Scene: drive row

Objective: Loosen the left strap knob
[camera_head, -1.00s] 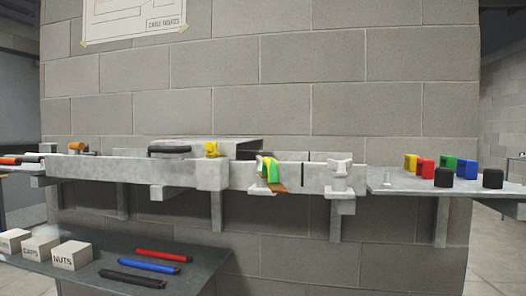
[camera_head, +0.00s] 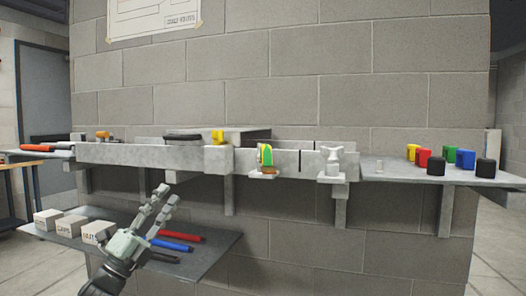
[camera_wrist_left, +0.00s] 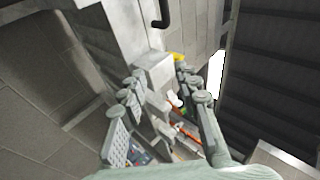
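A small orange knob-like piece (camera_head: 102,135) stands at the left end of the grey wall rail (camera_head: 140,155). A yellow knob-like piece (camera_head: 217,137) stands on the rail right of a black handle (camera_head: 183,136). I cannot tell for sure which piece is the left strap knob. My left gripper (camera_head: 167,196) is in front of and below the rail, apart from both pieces. In the left wrist view the left gripper (camera_wrist_left: 160,73) has its fingers apart, with nothing held between them. A bit of yellow (camera_wrist_left: 178,57) shows beyond the fingers. My right gripper is not in view.
A lower shelf (camera_head: 215,245) holds pale boxes (camera_head: 47,219) and red (camera_head: 183,236) and blue (camera_head: 172,244) bars. A green-and-yellow piece (camera_head: 265,155) and a white fitting (camera_head: 332,158) sit on brackets further right. Coloured blocks (camera_head: 465,158) stand on the right shelf.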

